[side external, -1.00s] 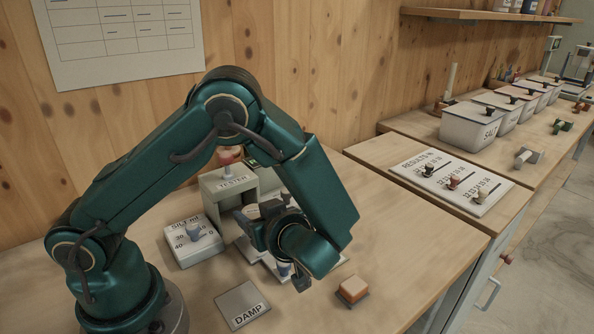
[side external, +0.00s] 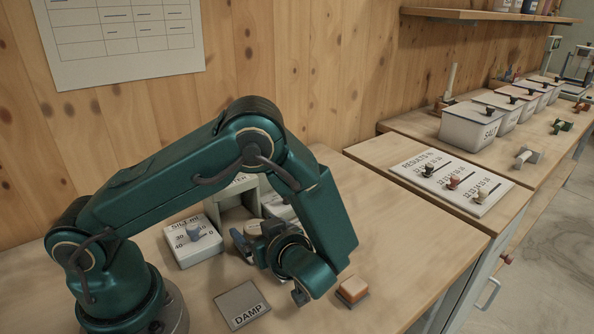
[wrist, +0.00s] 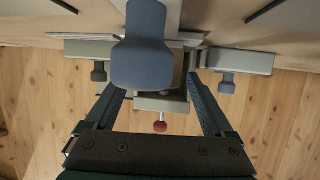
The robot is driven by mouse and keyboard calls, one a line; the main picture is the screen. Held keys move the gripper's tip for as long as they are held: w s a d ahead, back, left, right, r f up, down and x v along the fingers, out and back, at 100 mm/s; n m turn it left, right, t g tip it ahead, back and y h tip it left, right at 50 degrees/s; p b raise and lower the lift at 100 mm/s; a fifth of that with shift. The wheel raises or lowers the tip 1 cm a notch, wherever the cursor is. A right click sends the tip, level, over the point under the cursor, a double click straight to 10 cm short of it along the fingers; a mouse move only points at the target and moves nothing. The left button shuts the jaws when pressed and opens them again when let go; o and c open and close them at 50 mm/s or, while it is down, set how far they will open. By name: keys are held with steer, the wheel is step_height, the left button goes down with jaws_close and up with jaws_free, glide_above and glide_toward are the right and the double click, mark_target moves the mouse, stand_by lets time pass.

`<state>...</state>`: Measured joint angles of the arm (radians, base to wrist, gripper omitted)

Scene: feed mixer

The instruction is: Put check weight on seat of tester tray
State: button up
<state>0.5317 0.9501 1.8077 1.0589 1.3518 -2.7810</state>
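The grey tester (side external: 237,203) stands at the back of the bench, largely hidden by my arm in the side view. Its grey body and red knob (wrist: 160,126) appear upside down beyond my fingers in the wrist view. A large blue-grey knob (wrist: 142,55) stands close in front of the camera, near my fingertips; its base is out of view. I cannot tell whether it belongs to the check weight or the tray. My gripper (wrist: 156,84) is open, its fingers apart and pointing towards the tester. The tray and its seat are not clearly visible.
The DAMP plate (side external: 243,305) lies in front, and the silt board (side external: 187,244) stands left of the tester. A results board (side external: 452,183) and lidded bins (side external: 470,124) are at right.

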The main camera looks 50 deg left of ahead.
steer(key=shift+r, duration=0.1)
steer(key=v, duration=1.1)
steer(key=shift+d, duration=0.15)
steer(key=shift+s+d+r, duration=0.1)
steer(key=shift+d+r, duration=0.05)
steer(key=shift+d, duration=0.05)
steer(key=s+a+r+m+t+h, duration=0.1)
steer(key=s+r+m+t+h, duration=0.1)
steer(key=m+h, duration=0.4)
steer(key=s+a+r+m+t+h, duration=0.1)
steer(key=s+r+m+h, duration=0.3)
steer(key=m, duration=0.6)
step_height(320, 180, up, 3)
steer(key=t+h, duration=0.1)
steer(key=h, duration=0.2)
steer(key=shift+s+f+m, duration=0.15)
steer(key=shift+s+m, duration=0.15)
steer(key=shift+s, duration=0.05)
